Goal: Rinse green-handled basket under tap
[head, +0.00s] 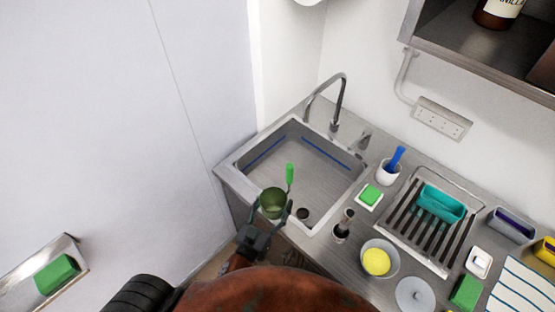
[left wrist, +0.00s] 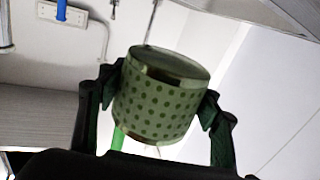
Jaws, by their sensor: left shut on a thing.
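The basket (head: 272,203) is a small greenish cup shape with a bright green handle (head: 290,174) standing up beside it. My left gripper (head: 274,214) is shut on it, over the near edge of the sink (head: 300,160). In the left wrist view, the basket (left wrist: 160,105) sits between both fingers (left wrist: 162,95), its wall covered in dark round dots. The tap (head: 341,95) arches over the far side of the sink, well away from the basket. No water stream shows. My right gripper is not in view.
Right of the sink stand a white cup with a blue handle (head: 389,171), a green sponge (head: 371,193), a bowl with a yellow thing (head: 377,261), and a drain rack (head: 405,222) holding a teal tray (head: 440,203). A wall shelf (head: 470,50) overhangs the upper right.

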